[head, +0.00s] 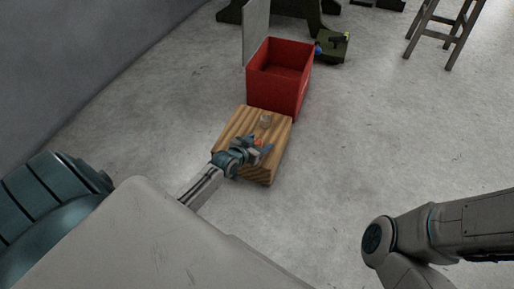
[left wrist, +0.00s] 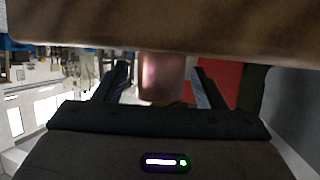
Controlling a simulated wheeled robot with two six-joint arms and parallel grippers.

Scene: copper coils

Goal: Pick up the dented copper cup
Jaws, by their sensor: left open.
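A small copper-coloured cup (head: 259,142) is on the wooden block (head: 240,123), beside my left gripper (head: 262,149). My left gripper is open, low over the near part of the block. In the left wrist view the cup (left wrist: 162,78) shows as a pinkish-copper shape between the two spread fingers, with a gap on each side. I cannot make out a dent. Part of the cup is hidden by the gripper in the head view. My right arm shows at the lower right, but its gripper is out of the picture.
An open red box (head: 277,99) with a raised grey lid (head: 256,30) is just behind the block. A stool (head: 446,30) is at the upper right. The grey floor to the right is clear.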

